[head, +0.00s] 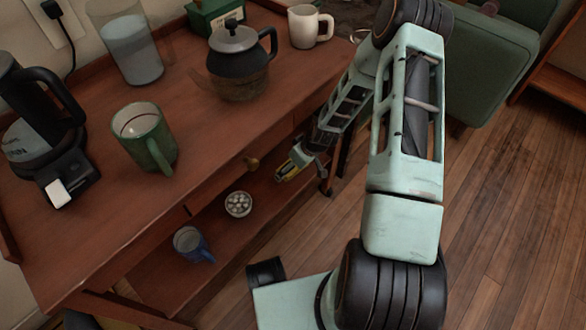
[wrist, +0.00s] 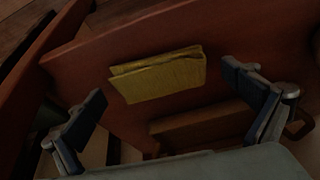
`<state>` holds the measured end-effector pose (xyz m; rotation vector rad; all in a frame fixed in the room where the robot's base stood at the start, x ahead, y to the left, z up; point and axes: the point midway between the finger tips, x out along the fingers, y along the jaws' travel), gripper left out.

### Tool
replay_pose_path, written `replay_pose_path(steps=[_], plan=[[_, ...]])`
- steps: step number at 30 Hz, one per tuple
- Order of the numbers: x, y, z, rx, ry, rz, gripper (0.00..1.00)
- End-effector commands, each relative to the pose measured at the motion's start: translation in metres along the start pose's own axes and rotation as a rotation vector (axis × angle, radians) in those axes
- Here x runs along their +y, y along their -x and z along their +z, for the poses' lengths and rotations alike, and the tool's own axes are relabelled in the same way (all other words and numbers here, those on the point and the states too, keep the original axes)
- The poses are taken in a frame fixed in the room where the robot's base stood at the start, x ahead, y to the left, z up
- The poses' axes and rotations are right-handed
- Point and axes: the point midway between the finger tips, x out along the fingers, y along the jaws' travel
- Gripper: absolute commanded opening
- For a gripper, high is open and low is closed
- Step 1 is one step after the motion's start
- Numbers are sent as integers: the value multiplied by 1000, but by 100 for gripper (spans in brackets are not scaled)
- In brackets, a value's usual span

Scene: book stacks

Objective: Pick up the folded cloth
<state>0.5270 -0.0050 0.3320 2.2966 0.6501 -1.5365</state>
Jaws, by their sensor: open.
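The folded cloth (wrist: 158,76) is a flat yellow rectangle with layered edges. In the wrist view it lies on a reddish-brown wooden surface, ahead of my gripper (wrist: 166,90) and between the lines of its two fingers. My gripper is open, with one finger on each side and nothing between them. The cloth appears apart from both fingers. In the head view my gripper (head: 298,166) reaches in at the lower shelf (head: 160,275), under the counter's edge. A small yellow patch shows by its tips, probably the cloth, mostly hidden.
On the lower shelf stand a bowl of pale round things (head: 238,204) and a blue mug (head: 192,244). The counter above holds a green mug (head: 145,137), a dark pot (head: 238,62), a white mug (head: 308,27) and a glass pitcher (head: 127,45). Open wooden floor (head: 500,200) lies right.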

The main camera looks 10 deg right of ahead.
Motion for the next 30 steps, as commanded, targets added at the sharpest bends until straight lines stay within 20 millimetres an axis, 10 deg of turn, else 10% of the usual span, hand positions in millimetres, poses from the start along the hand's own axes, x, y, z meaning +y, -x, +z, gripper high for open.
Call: replay_pose_path(steps=[5, 13, 30], plan=[[0, 1, -1, 0, 0, 1, 99], [0, 1, -1, 0, 0, 1, 71], [1, 21, -10, 2, 1, 2, 71]])
